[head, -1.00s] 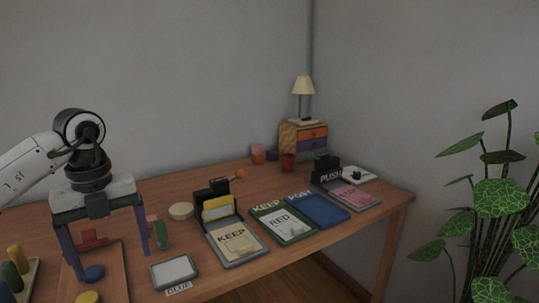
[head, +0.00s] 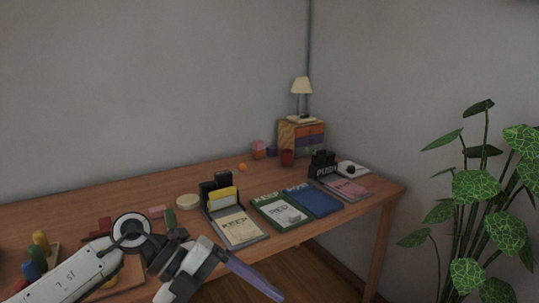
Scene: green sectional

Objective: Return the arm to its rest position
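My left arm (head: 75,272) comes in from the lower left, low over the table's front. My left gripper (head: 240,277) points to the lower right, near the picture's bottom edge. One purple-grey finger shows, set at the outer end of the gripper's white body, which fits open fingers. The other finger is out of the frame or hidden. Nothing shows in its grasp. My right gripper is not in view.
A lamp (head: 301,87) stands on small drawers at the back. A leafy plant (head: 480,190) stands right.

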